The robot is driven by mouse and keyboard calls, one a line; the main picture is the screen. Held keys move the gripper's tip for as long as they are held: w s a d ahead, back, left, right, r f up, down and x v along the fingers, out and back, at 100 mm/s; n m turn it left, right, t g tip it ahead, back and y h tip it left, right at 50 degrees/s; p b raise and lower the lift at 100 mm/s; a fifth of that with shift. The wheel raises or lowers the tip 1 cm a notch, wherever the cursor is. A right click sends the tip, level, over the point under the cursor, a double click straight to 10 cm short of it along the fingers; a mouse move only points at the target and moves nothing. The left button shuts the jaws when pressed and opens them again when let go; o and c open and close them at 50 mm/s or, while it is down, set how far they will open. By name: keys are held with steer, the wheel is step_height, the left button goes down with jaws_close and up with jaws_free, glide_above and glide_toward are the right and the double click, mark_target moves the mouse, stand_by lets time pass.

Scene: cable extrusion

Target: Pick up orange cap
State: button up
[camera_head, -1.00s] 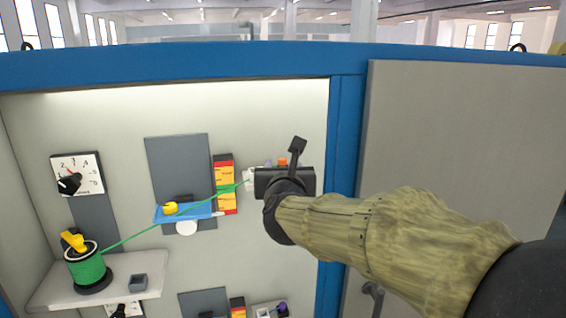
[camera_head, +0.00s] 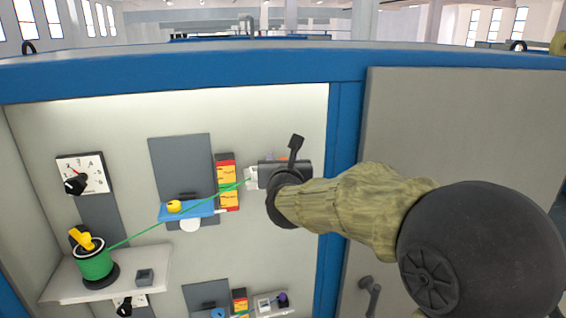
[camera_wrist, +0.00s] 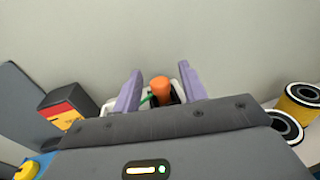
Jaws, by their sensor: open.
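The orange cap (camera_wrist: 161,89) stands on a small white holder (camera_wrist: 181,92) at the panel wall in the wrist view. The green cable (camera_wrist: 145,100) reaches the holder just left of the cap. My gripper (camera_wrist: 160,70) is open, with one purple finger to the left of the cap and one to the right. Gaps show on both sides, so the fingers do not appear to touch it. In the head view, my gripper (camera_head: 284,172) covers most of the holder (camera_head: 252,178), and the cap is nearly hidden behind it.
A red, yellow and black block (camera_head: 227,182) stands left of the holder. A blue shelf (camera_head: 188,211), a green spool (camera_head: 95,264) and a dial (camera_head: 82,174) are farther left. Yellow and black cylinders (camera_wrist: 300,98) lie right in the wrist view. A grey door (camera_head: 455,140) is at right.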

jaws_close()
steer(key=shift+b, duration=0.4)
steer(key=shift+s+r+b, duration=0.15)
steer(key=shift+r+b, duration=0.05)
steer(key=shift+b, duration=0.15)
step_height(320, 180, up, 7)
steer(key=shift+f, duration=0.15)
steer(key=s+d+b, duration=0.1)
steer(key=s+d, duration=0.3)
steer(key=s, duration=1.1)
steer(key=shift+d, duration=0.15)
